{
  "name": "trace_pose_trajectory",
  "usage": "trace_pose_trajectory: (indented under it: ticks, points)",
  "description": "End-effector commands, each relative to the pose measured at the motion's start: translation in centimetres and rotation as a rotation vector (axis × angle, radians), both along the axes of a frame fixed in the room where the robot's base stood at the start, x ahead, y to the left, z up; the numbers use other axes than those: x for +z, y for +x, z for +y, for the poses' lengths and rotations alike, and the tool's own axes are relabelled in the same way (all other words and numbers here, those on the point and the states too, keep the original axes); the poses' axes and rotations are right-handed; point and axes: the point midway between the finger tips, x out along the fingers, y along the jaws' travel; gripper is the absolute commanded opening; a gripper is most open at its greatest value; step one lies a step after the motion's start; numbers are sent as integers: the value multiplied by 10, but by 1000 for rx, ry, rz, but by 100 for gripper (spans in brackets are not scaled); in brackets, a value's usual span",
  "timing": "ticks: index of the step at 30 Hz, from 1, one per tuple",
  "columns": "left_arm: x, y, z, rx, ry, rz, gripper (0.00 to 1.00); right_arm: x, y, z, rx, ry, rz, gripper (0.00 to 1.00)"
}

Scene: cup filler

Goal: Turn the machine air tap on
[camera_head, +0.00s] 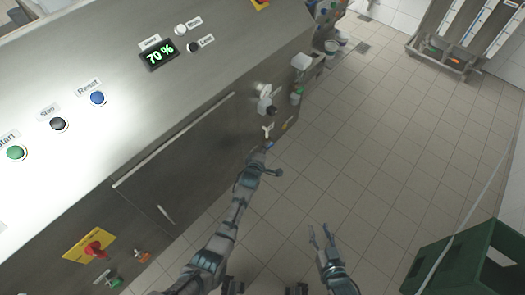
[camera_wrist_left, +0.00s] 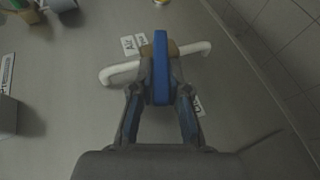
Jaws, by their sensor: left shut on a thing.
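The air tap has a blue handle (camera_wrist_left: 161,68) that stands upright in the left wrist view. It crosses a white pipe (camera_wrist_left: 195,48), and a label reading "Air" (camera_wrist_left: 129,45) is on the panel beside it. My left gripper (camera_wrist_left: 160,92) is shut on the blue handle, with one finger on each side. In the head view my left gripper (camera_head: 266,148) is at the machine's lower right front, just below the small white pipe (camera_head: 267,130); the handle is mostly hidden there. My right gripper (camera_head: 321,235) is open and empty above the floor, away from the machine.
The steel machine (camera_head: 215,75) carries a display reading 70% (camera_head: 160,55), several buttons and a red switch (camera_head: 96,247) on a yellow plate. Another fitting (camera_head: 266,100) sits above the tap. A green crate (camera_head: 455,255) stands lower right. Tiled floor between is clear.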

Motion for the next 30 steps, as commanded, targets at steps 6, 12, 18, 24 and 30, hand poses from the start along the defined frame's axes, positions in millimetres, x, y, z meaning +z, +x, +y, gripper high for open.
trace_pose_trajectory:
  ticks: [6, 12, 18, 24, 30]
  points:
    - [4, -2, -12, -14, 53, 92, 0, -29, -28, -13, -9, -67, 251, 40]
    - [5, -1, -13, -15, 100, 157, 0, -45, -49, -21, -15, -104, 396, 40]
    - [4, -1, -14, -15, 129, 200, 0, -52, -62, -26, -18, -124, 476, 40]
    - [3, -1, -13, -14, 139, 216, 0, -55, -67, -28, -19, -130, 505, 40]
    - [2, -1, -13, -14, 139, 219, 0, -56, -67, -27, -21, -136, 507, 40]
